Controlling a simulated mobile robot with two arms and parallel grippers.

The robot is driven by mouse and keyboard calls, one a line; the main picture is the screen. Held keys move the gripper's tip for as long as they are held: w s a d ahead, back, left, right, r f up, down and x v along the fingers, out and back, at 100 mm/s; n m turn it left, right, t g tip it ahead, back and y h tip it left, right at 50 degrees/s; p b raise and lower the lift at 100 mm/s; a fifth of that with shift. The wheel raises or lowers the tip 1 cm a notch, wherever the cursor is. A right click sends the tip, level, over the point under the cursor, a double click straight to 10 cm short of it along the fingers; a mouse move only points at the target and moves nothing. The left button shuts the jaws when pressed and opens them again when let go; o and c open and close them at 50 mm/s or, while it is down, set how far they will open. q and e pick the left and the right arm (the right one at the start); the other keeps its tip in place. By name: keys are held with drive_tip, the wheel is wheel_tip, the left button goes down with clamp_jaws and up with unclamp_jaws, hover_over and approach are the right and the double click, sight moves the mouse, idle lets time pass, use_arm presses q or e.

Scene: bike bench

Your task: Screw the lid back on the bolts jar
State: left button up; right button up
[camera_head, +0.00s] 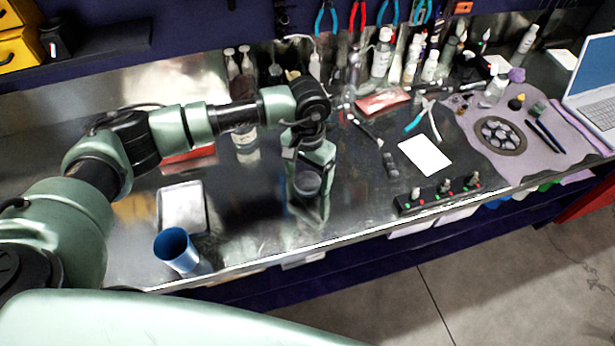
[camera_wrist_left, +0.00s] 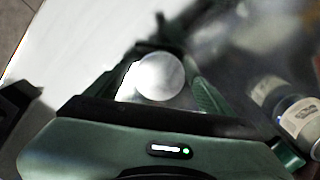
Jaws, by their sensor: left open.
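My left gripper (camera_head: 309,172) points down over the bench and is open. A round thing (camera_head: 306,184), dark in the head view, sits between or just below its fingers. In the left wrist view the left gripper (camera_wrist_left: 165,85) has a finger on each side of a shiny, pale round top (camera_wrist_left: 160,77). I cannot tell whether this is the lid alone or the lid on the bolts jar, or whether the fingers touch it. A jar with a pale label (camera_head: 245,140) stands behind and left of the gripper; a labelled jar (camera_wrist_left: 302,120) shows at the right in the wrist view. My right gripper is not in view.
A blue cup (camera_head: 176,250) stands near the front edge, with a pale tray (camera_head: 182,208) behind it. A strip with several knobs (camera_head: 438,194) and a white card (camera_head: 425,156) lie to the right. Bottles (camera_head: 382,55) line the back. Some bare bench lies around the gripper.

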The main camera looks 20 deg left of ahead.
sight(308, 180)
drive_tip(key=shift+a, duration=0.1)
use_arm(q)
drive_tip(key=c, duration=1.4)
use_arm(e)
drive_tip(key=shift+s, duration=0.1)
use_arm(q)
drive_tip(key=shift+r, duration=0.45)
drive_tip(key=shift+r+b, duration=2.9)
drive_tip(key=shift+r, duration=6.65)
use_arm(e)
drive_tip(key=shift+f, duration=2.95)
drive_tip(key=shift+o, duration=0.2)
